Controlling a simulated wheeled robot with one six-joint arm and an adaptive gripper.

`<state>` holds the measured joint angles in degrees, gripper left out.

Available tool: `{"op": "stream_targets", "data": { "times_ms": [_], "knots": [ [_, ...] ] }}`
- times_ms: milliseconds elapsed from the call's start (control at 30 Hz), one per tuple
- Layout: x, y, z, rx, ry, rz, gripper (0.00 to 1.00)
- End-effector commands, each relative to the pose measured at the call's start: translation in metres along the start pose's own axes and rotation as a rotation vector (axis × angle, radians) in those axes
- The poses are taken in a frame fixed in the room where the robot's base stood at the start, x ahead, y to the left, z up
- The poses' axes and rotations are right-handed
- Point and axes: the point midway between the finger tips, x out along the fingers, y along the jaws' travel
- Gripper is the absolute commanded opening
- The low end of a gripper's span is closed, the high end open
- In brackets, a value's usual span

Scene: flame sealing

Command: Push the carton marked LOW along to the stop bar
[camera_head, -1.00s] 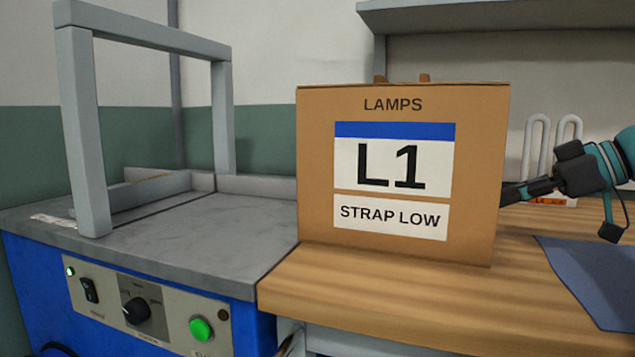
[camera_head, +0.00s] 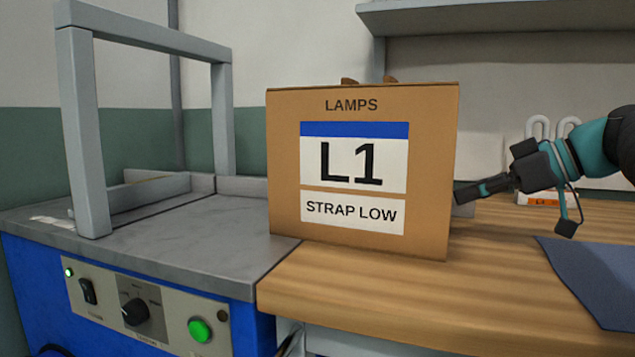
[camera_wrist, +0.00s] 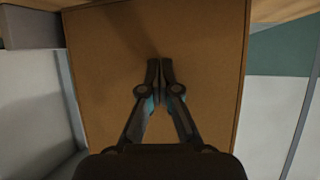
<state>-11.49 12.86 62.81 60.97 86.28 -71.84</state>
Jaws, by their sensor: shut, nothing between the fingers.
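The carton (camera_head: 430,165) is upright and brown, with a label reading LAMPS, L1 and STRAP LOW. It straddles the seam between the wooden bench and the grey machine top. My gripper (camera_head: 460,194) is shut and empty, at the carton's right side, its tips at or very close to that face. In the wrist view the carton's plain side (camera_wrist: 205,80) fills the middle behind my shut gripper (camera_wrist: 160,62). A grey bar (camera_head: 150,190) lies on the machine top behind the arch, left of the carton; I cannot tell if it is the stop bar.
A grey arch (camera_head: 85,130) stands on the strapping machine top (camera_head: 190,235) to the left. The machine top between arch and carton is clear. A blue mat (camera_head: 595,280) lies on the wooden bench (camera_head: 370,290) at right. A white looped object (camera_head: 540,128) stands behind my arm.

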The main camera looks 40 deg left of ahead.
Motion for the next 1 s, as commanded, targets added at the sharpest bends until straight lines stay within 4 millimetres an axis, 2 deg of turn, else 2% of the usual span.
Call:
{"op": "stream_targets", "data": {
  "times_ms": [1000],
  "knots": [
    [0.053,-0.015,-0.027,-0.001,0.0,-0.002,0.0]
  ]
}}
